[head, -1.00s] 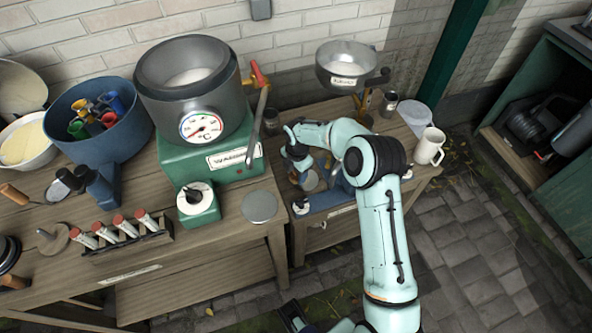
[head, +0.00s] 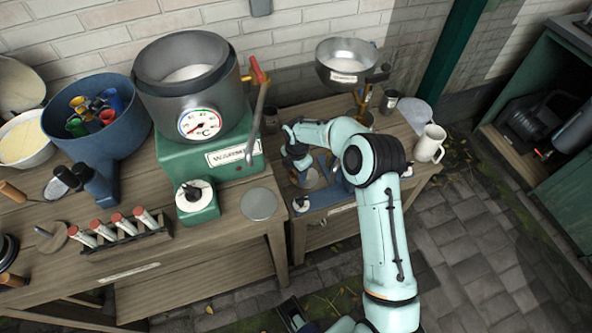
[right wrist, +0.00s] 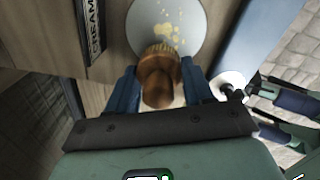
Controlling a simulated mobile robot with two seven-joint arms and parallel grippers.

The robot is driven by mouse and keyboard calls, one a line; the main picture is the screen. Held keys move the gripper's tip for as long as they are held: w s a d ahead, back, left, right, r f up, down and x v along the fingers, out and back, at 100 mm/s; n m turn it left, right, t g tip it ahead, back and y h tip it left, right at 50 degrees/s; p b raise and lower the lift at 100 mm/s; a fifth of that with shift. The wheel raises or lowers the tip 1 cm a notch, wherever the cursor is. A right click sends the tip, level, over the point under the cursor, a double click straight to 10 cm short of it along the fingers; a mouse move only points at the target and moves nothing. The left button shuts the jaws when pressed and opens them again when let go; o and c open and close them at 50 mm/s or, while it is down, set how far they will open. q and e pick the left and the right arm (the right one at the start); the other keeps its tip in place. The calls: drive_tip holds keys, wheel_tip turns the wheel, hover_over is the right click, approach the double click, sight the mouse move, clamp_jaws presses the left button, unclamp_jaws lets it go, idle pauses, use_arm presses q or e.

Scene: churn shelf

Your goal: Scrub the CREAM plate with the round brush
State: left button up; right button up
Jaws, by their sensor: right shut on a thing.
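My right gripper (right wrist: 160,88) is shut on the round brush (right wrist: 157,78), which has a brown wooden handle and tan bristles. The bristle end is over the pale round plate (right wrist: 190,18), at or very near its surface; exact contact is hard to tell. Yellowish specks lie on the plate around the brush. A dark CREAM label (right wrist: 95,28) is beside the plate. In the head view the right gripper (head: 299,158) is above the small right bench, partly hiding the plate (head: 311,179). Teal and dark blue parts at the wrist view's right edge may be my left gripper; its jaws are unclear.
A green-based warmer pot (head: 190,90) stands left of the right arm. A metal bowl (head: 346,60) is behind, and a white mug (head: 430,143) stands at the bench's right. A grey disc (head: 260,204) lies on the left bench. A blue fixture (right wrist: 250,40) borders the plate.

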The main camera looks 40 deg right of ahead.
drive_tip(key=shift+f+b, duration=0.35)
drive_tip(key=shift+f, duration=0.4)
